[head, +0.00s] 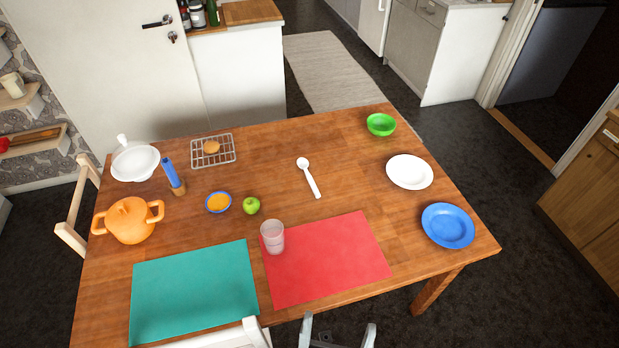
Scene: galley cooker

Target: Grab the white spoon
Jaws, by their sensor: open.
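The white spoon (308,177) lies on the wooden table (350,140), near the middle, with its bowl toward the back and its handle slanting to the front right. It is uncovered and nothing touches it. My gripper (340,322) shows at the bottom edge of the head view, with two grey fingers apart and nothing between them. It is in front of the red placemat, well short of the spoon. The rest of it is cut off by the frame.
A clear glass (272,237) stands on the red placemat (335,265), between my gripper and the spoon. A green apple (251,205) and wire rack (213,151) are left of the spoon; a white plate (409,172) and blue plate (447,226) are right. Table around the spoon is clear.

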